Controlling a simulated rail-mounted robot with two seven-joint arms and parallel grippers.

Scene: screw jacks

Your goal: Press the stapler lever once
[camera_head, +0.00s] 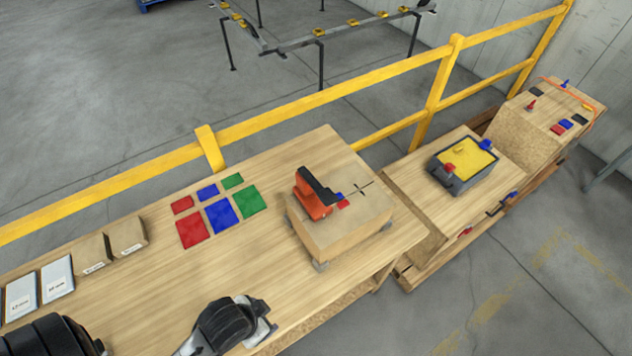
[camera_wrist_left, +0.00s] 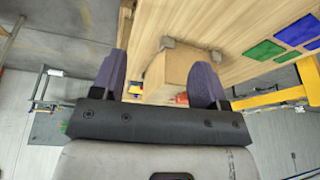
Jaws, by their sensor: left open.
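An orange stapler (camera_head: 309,196) with a black lever (camera_head: 320,187) stands on a raised cardboard-coloured block (camera_head: 345,224) on the wooden workbench. The lever slopes down toward the right, above the block top. My left gripper (camera_head: 258,322) is at the bench's front edge, in front of and left of the block, apart from the stapler. In the left wrist view its two purple-grey fingers (camera_wrist_left: 158,82) are spread with nothing held. The block (camera_wrist_left: 168,72) shows beyond and between them, with a small orange part of the stapler (camera_wrist_left: 182,98) beside it. My right gripper is not seen.
Red, blue and green squares (camera_head: 221,215) lie left of the block. Small boxes (camera_head: 126,236) and white labelled cards (camera_head: 57,278) lie farther left. A grey bin with yellow contents (camera_head: 461,170) stands on another bench. A yellow rail (camera_head: 330,108) runs behind.

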